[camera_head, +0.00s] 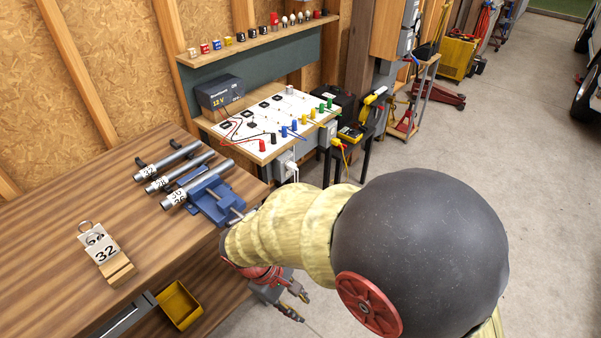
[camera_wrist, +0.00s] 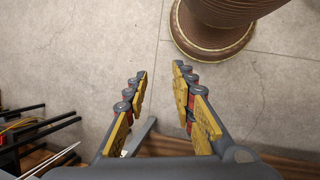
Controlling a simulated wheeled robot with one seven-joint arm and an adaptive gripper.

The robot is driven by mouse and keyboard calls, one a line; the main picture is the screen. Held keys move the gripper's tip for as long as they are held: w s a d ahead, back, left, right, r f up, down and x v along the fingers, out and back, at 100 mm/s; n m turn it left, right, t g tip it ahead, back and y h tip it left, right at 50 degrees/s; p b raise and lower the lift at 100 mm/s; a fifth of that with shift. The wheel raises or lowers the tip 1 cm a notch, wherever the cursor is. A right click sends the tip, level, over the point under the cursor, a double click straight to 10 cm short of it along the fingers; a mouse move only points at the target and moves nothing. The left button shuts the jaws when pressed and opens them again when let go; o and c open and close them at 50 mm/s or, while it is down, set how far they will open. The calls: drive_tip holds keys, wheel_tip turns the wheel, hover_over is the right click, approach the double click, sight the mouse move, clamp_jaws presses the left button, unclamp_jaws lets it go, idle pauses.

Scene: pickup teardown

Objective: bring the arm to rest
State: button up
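My arm (camera_head: 285,228) reaches from the right of the head view toward the front edge of the wooden workbench (camera_head: 60,205). It is bent, with its outer end low beside the bench. My gripper (camera_head: 302,307) hangs beyond the bench's right end, below the top. In the wrist view my gripper (camera_wrist: 160,70) is open. Its two yellow-padded fingers stand apart with nothing between them, over the concrete floor (camera_wrist: 90,50). Part of the wrist is hidden behind the arm in the head view.
A blue vise (camera_head: 215,198) and metal tubes (camera_head: 168,160) lie close to my arm. A wiring board (camera_head: 275,122) stands behind. Open floor (camera_head: 545,170) lies at right.

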drive_tip(key=s+d+r+m+t+y, duration=0.2)
drive_tip(key=d+r+m, duration=0.3)
drive_tip(key=d+r, duration=0.5)
drive_tip(key=s+d+r+m+t+y, duration=0.2)
drive_tip(key=d+r+m, duration=0.4)
drive_tip(key=d+r, duration=0.3)
wheel_tip(320, 180, up, 4)
drive_tip(key=shift+s+d+r+m+t+y, duration=0.2)
drive_tip(key=shift+s+d+m+t+y, duration=0.25)
drive_tip(key=shift+t, duration=0.65)
drive_tip(key=shift+a, duration=0.1)
idle(2.4)
